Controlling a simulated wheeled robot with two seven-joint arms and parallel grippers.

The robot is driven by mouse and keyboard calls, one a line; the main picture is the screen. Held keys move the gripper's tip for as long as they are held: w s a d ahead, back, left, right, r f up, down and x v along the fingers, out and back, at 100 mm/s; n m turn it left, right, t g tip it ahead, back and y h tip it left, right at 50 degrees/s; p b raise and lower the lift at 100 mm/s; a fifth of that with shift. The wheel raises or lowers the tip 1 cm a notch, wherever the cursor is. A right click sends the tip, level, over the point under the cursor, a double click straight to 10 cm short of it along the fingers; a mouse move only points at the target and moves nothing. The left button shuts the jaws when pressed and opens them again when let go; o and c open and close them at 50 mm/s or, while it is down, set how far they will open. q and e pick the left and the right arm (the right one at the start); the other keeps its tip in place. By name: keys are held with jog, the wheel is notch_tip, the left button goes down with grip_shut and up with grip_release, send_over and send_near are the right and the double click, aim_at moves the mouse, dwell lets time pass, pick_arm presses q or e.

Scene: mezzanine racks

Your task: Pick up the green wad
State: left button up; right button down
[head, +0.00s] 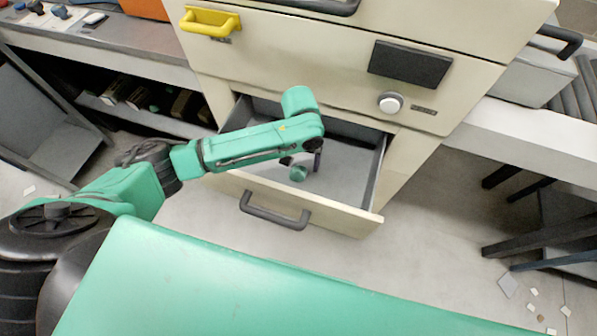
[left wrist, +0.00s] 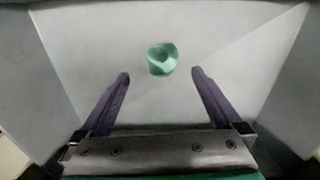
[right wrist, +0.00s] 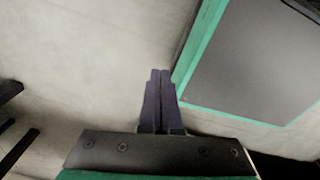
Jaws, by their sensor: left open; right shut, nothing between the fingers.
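The green wad (head: 298,173) lies on the floor of an open drawer (head: 352,217) in the beige cabinet. In the left wrist view the wad (left wrist: 162,59) is a small crumpled lump with a hollow in it, just beyond the fingertips and between their lines. My left gripper (head: 302,162) reaches down into the drawer; in its wrist view the gripper (left wrist: 160,75) is open and empty, with its two dark fingers on either side. My right gripper (right wrist: 160,72) is shut with nothing between its fingers, over bare floor; it is not seen in the head view.
The drawer's side walls and front panel with a dark handle (head: 275,212) surround the left gripper. The cabinet face above carries a yellow handle (head: 210,22), a dark panel (head: 410,64) and a round knob (head: 390,103). Paper scraps (head: 508,285) lie on the floor at right.

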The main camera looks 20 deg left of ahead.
aim_at(298, 170)
pick_arm(q)
jog(key=f, duration=0.4)
jog(key=shift+s+a+f, duration=0.2)
jog(key=shift+a+f, duration=0.05)
jog(key=shift+f, duration=0.3)
jog(key=shift+w, duration=0.1)
pick_arm(e)
jog(key=shift+w+a+f+t, duration=0.15)
jog(key=shift+w+t, duration=0.15)
jog(key=shift+w, duration=0.85)
pick_arm(q)
jog(key=c, duration=1.4)
pick_arm(e)
jog(key=shift+s, duration=0.2)
